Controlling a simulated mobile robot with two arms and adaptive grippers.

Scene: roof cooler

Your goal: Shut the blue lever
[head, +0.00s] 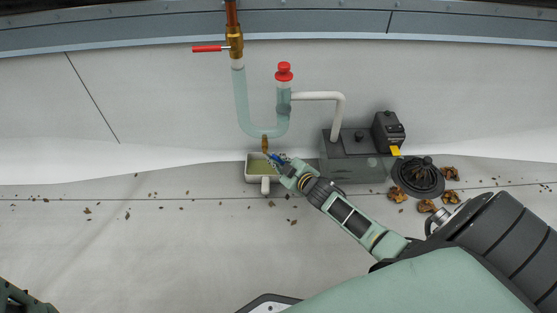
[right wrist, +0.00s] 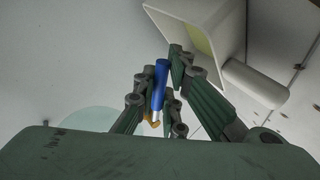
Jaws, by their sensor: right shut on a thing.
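The blue lever (head: 274,157) is a small handle at the brass drain valve (head: 265,144) under the clear U-shaped trap (head: 242,110). In the right wrist view the blue lever (right wrist: 160,82) stands between the fingers of my right gripper (right wrist: 162,92), which are closed around it. In the head view my right gripper (head: 284,163) reaches in from the right to the lever, and its fingers partly hide it. A small part of my left arm shows at the lower left corner of the head view, but its gripper is out of view.
A white cup (head: 249,174) with yellowish liquid sits directly under the valve. A red lever (head: 207,49) is on the copper pipe above. A grey box (head: 352,172) with a black device (head: 388,132) stands to the right. A round drain (head: 418,178) and dead leaves lie beyond it.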

